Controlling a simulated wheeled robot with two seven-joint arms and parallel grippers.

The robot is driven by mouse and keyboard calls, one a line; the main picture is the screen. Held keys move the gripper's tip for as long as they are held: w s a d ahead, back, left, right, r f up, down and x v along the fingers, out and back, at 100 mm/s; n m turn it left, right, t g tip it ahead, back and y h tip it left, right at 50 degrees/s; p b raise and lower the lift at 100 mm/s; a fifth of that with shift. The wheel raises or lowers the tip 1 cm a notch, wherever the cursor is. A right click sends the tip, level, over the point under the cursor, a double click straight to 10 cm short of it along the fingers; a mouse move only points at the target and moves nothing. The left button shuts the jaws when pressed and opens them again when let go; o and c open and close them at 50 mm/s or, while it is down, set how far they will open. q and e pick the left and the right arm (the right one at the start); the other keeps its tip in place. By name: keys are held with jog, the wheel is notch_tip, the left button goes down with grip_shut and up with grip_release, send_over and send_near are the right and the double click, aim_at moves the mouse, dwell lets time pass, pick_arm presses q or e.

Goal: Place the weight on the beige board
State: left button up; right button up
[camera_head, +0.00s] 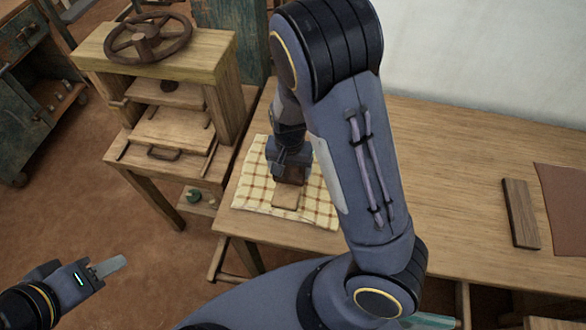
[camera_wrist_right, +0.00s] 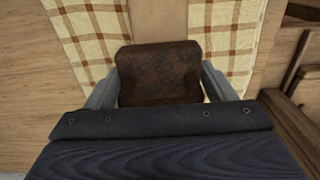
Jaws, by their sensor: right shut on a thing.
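My right gripper (camera_head: 290,176) is shut on a dark brown, rusty-looking weight (camera_wrist_right: 160,72), with a finger on each side in the right wrist view. The beige board (camera_head: 285,197) lies on a checked cloth (camera_head: 320,206) on the wooden table. It also shows in the right wrist view (camera_wrist_right: 158,20), running out behind the weight. The weight is over the board; I cannot tell whether they touch. The gripper hides much of both in the head view. My left gripper (camera_head: 112,266) is off to the lower left, away from the table, its finger opening unclear.
A wooden press (camera_head: 160,60) with a handwheel (camera_head: 148,37) stands left of the table (camera_head: 440,190). A dark wooden plank (camera_head: 520,213) and a reddish-brown sheet (camera_head: 565,205) lie at the table's right. The table between cloth and plank looks clear, partly hidden by my arm.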

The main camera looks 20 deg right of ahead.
aim_at(289, 169)
jog(key=shift+w+f, duration=0.2)
jog(key=shift+f, duration=1.55)
jog(key=shift+f, duration=0.2)
jog(key=o, duration=1.9)
